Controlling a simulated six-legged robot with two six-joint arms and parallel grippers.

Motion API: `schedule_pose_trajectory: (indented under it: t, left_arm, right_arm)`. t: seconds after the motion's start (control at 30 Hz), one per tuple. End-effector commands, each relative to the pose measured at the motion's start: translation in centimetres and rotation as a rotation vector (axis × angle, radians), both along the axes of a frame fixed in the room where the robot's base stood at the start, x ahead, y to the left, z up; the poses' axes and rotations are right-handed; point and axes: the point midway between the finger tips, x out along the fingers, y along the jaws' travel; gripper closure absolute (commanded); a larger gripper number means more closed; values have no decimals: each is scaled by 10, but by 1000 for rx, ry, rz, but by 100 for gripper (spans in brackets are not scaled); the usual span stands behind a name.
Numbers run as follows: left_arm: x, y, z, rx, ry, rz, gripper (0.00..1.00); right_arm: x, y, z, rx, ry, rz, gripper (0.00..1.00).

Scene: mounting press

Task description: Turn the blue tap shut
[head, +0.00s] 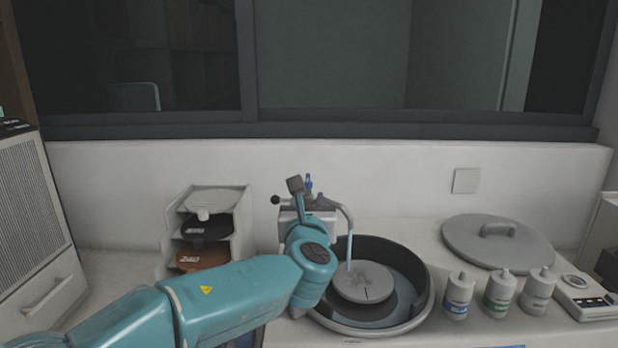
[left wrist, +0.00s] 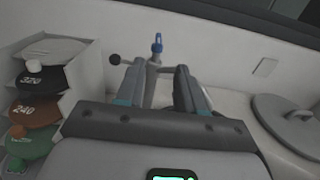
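The blue tap (head: 309,183) is a small upright blue handle on top of the grey fitting behind the round basin. It also shows in the left wrist view (left wrist: 157,42), upright and beyond the fingers. My left gripper (head: 296,188) is just to the left of the tap in the head view. In the left wrist view its two fingers (left wrist: 160,78) are apart, with the tap seen above the gap between them. Nothing is held, and I see no contact with the tap. A curved grey spout (head: 350,225) runs down from the fitting over the basin.
The dark round basin (head: 425,300) holds a grey disc (head: 368,284). A grey lid (head: 470,240), several bottles (head: 459,295) and a small device (head: 588,300) lie to the right. A rack of discs (head: 243,220) stands left. A black ball-ended lever (left wrist: 114,59) is left of the tap.

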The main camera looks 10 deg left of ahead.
Motion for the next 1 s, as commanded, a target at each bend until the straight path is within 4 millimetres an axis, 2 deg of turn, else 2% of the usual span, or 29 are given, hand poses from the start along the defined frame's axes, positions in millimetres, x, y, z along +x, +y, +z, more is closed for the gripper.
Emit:
schedule_pose_trajectory:
  t: [0.03, 0.2, 0.4, 0.6, 0.9, 0.97, 1.0]
  left_arm:
    - [13, 3, 3, 1, 3, 3, 63]
    - [53, 12, 4, 2, 2, 3, 63]
    - [90, 18, 3, 0, 2, 1, 63]
    - [106, 21, 1, 1, 2, 0, 63]
    - [108, 22, 0, 0, 0, 0, 63]
    - [108, 22, 0, 0, 1, 0, 79]
    - [108, 22, 0, 0, 1, 0, 92]
  right_arm:
    - [0, 0, 10, 0, 0, 0, 57]
    - [0, 0, 27, 0, 0, 0, 57]
    - [0, 0, 46, 0, 0, 0, 57]
    - [0, 0, 52, 0, 0, 0, 57]
    - [0, 0, 51, 0, 0, 0, 57]
    - [0, 0, 51, 0, 0, 0, 57]
    - [0, 0, 51, 0, 0, 0, 57]
